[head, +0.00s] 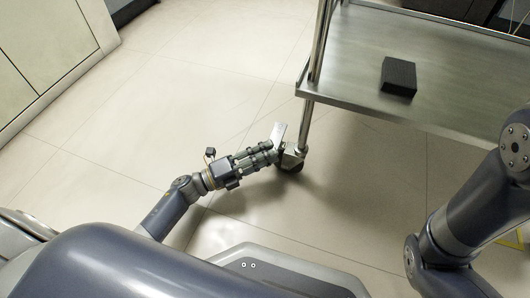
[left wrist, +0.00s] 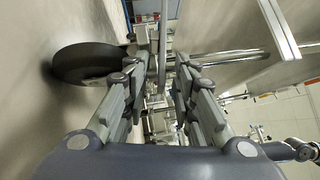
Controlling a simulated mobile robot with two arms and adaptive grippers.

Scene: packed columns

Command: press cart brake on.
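The steel cart (head: 345,103) stands at the upper right of the head view. Its near corner caster (head: 292,160) has a dark wheel, which also shows at the left of the left wrist view (left wrist: 88,62). A pale metal plate, seemingly the brake pedal (head: 278,134), sticks up beside this caster. My left gripper (head: 270,152) is low over the floor, right at the caster and plate. In the left wrist view its fingers (left wrist: 158,80) are apart, with metal caster parts beyond them. I cannot tell whether they touch. My right arm shows at the right, its gripper out of view.
A black block (head: 398,77) lies on the cart's shelf. The cart's upright post (head: 306,125) rises just beyond the gripper. Pale cabinets (head: 50,45) stand at the upper left. The tiled floor (head: 170,100) between them is clear.

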